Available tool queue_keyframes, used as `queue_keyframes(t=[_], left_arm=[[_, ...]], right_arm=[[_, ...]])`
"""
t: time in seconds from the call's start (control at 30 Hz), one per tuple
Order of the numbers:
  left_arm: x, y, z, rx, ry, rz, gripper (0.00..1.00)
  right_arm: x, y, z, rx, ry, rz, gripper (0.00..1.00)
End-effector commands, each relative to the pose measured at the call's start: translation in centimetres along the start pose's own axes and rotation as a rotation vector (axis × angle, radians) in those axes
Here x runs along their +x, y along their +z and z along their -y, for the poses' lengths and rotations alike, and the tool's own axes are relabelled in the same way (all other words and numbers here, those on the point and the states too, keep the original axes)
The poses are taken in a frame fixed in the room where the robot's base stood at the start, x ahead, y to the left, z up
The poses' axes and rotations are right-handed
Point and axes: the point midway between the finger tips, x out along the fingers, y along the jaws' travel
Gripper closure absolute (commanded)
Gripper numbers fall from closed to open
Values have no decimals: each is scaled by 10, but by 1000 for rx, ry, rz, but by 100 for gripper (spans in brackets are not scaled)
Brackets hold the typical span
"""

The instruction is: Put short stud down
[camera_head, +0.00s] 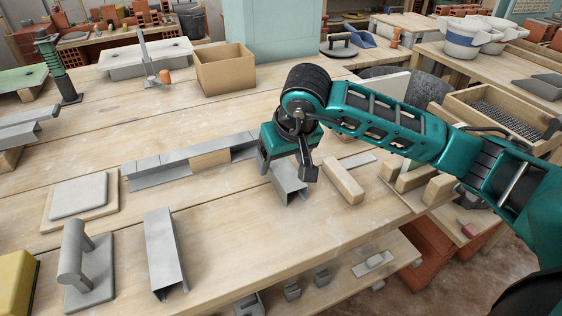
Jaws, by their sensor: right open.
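A short grey metal stud (290,190), a folded channel piece, lies on the wooden workbench (240,215) in the middle of the view. My right gripper (285,170) is directly above it, with its fingers apart at the stud's far end. The gripper hides part of that end, and I cannot tell whether the fingers touch it. A longer metal stud (163,250) lies nearer the front of the bench, to the left. My left gripper is not in view.
A long metal track (150,177) with a wooden block (210,159) lies behind and left. A wooden block (344,182) lies close right of the short stud. A trowel-like float (88,270) stands front left. A cardboard box (225,70) stands behind. Bare bench lies in front of the stud.

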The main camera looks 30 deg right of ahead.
Motion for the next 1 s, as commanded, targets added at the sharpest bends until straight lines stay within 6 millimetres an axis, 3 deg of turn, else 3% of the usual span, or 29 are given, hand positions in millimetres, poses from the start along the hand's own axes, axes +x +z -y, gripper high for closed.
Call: queue_keyframes(t=[0.2,0.4,0.6,1.0], left_arm=[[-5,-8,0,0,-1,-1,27],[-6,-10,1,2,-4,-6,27],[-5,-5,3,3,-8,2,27],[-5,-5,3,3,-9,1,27]], right_arm=[[-52,-2,0,-1,1,-4,23],[-83,-1,0,0,1,-2,23],[-94,0,0,1,2,0,23],[-94,0,0,0,1,0,23]])
